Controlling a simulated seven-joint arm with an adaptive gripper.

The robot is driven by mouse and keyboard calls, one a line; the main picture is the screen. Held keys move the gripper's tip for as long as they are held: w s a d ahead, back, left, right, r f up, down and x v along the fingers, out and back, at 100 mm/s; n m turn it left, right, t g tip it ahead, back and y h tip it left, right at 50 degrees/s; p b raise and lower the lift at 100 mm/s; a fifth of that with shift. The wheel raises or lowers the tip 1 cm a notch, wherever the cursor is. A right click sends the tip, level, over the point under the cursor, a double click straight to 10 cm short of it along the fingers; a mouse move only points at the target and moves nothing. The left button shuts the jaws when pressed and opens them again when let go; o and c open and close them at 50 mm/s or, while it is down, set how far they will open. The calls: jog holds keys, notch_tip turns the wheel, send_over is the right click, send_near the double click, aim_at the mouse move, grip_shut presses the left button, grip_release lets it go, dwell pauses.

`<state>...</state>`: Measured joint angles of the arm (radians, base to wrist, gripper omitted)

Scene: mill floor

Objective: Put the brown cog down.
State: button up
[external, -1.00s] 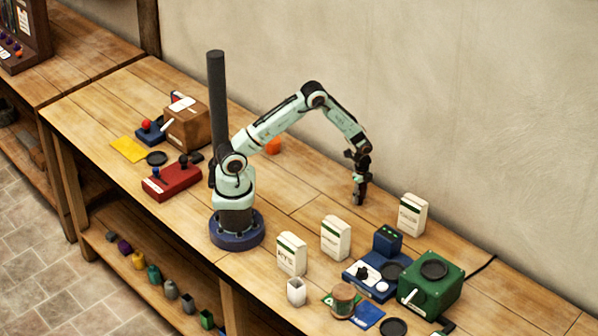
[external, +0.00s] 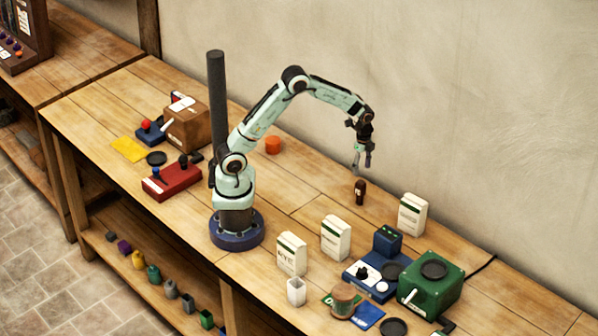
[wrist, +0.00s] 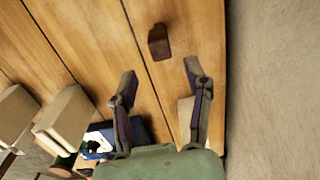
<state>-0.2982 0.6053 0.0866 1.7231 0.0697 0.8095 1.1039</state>
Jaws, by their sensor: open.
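The brown cog (external: 360,192), a small dark brown piece, stands on the bench top behind the white boxes. It also shows in the wrist view (wrist: 159,41), beyond my fingertips and apart from them. My gripper (external: 362,168) is open and empty, above the cog with a visible gap. In the wrist view my two fingers (wrist: 160,72) are spread wide with bare wood between them.
White boxes (external: 335,238) stand to the front and right of the cog. A blue device (external: 375,277) and a green machine (external: 432,284) are further right. An orange piece (external: 273,145) lies behind my arm. The wall runs along the back. Wood around the cog is clear.

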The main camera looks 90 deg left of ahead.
jog(key=shift+r, duration=0.45)
jog(key=s+d+r+n, duration=0.3)
jog(key=s+d+r, duration=0.2)
jog(key=r, duration=0.2)
jog(key=s+d+r+n, duration=0.2)
jog(key=s+d+n, duration=0.1)
jog(key=s, duration=0.7)
jog(key=s+d+r+n, duration=0.2)
jog(key=s+d+n, duration=0.2)
jog(key=s, duration=0.6)
jog(key=shift+s+d+y, duration=0.25)
jog(key=shift+s+y, duration=0.05)
jog(key=shift+y, duration=0.1)
jog(key=shift+o, duration=0.3)
